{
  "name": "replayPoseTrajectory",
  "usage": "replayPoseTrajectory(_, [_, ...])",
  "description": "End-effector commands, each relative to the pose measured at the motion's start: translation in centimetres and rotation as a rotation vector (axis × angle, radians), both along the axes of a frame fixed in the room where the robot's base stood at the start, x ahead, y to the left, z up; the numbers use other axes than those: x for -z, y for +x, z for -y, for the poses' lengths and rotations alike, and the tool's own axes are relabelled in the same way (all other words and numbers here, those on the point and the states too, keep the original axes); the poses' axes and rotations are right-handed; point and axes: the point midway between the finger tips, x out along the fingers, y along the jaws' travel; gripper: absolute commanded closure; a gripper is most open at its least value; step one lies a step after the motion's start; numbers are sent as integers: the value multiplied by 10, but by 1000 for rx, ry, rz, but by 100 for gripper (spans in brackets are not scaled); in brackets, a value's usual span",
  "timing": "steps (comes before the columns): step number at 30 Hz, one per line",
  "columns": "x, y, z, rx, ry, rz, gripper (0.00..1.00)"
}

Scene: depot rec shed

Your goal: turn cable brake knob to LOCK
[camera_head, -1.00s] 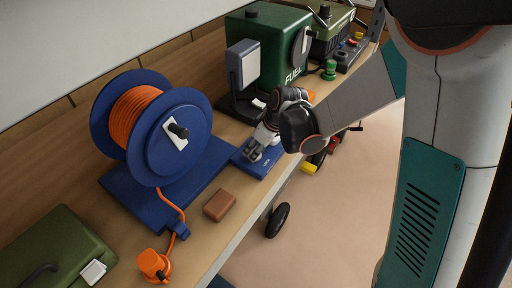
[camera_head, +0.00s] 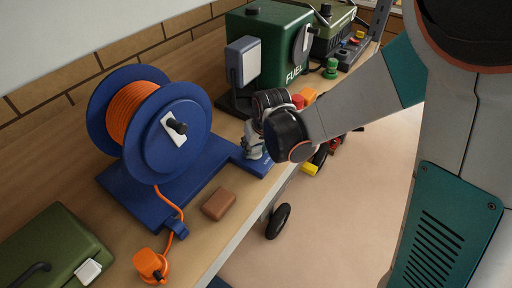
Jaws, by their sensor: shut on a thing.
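The blue cable reel (camera_head: 152,130) with orange cable stands on a blue base (camera_head: 150,192) on the bench. A blue plate (camera_head: 262,170) extends from the base toward the bench's front edge and carries pale lettering too small to read. My gripper (camera_head: 254,153) points down over this plate, shut on what appears to be the cable brake knob. The fingers and wrist hide the knob, so its setting cannot be read.
A green fuel box (camera_head: 270,45) with a grey panel (camera_head: 243,62) stands just behind my wrist. A brown block (camera_head: 219,204), an orange plug (camera_head: 151,264) and a green case (camera_head: 45,250) are on the near bench. Floor lies open right of the bench edge.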

Motion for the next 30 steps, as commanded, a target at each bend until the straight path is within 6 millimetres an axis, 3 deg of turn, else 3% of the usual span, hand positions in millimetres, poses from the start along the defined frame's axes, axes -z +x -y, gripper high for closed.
replayPoseTrajectory(30, [0,0,-6,880,0,0,86])
